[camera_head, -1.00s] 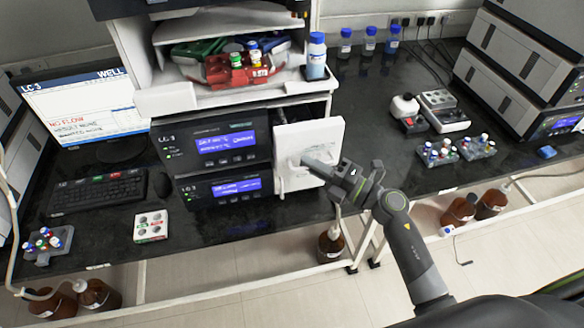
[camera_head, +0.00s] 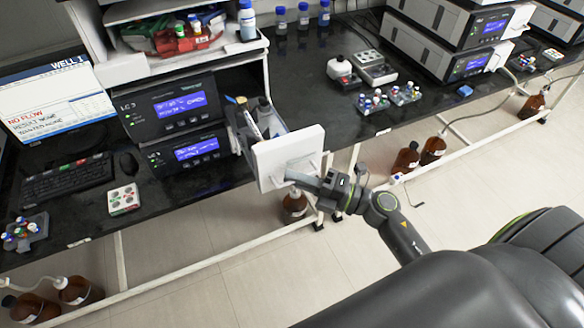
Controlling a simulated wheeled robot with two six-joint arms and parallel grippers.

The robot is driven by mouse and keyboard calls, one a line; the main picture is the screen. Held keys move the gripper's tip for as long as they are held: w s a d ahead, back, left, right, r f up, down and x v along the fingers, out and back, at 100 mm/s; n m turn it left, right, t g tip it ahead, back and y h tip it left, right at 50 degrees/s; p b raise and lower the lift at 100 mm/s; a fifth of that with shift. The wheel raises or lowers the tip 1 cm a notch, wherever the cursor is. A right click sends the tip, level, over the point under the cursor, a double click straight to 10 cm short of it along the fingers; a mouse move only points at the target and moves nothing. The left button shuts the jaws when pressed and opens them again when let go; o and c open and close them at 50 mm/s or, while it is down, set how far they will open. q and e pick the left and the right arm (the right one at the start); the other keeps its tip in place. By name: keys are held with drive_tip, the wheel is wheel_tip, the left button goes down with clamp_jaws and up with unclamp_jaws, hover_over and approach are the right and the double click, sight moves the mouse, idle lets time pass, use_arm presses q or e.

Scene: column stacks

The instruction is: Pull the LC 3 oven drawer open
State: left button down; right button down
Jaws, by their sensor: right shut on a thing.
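The LC 3 oven drawer (camera_head: 285,148) has a white front and stands pulled out from the column compartment beside the LC 3 modules (camera_head: 170,107). Its inside shows, with dark and blue-topped items and a white stick-like item in it. My right gripper (camera_head: 296,178) is at the lower part of the drawer's front, shut on its handle. The fingertips and the handle are partly hidden by the gripper itself. My left gripper is not in view.
A blue-capped bottle (camera_head: 247,20) stands on the shelf above the drawer. Vial racks (camera_head: 373,102) and a small white-and-black device (camera_head: 341,72) sit on the dark bench to the right. Brown bottles (camera_head: 294,203) stand below the bench.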

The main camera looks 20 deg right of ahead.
drive_tip(key=shift+s, duration=0.95)
drive_tip(key=c, duration=1.8)
unclamp_jaws()
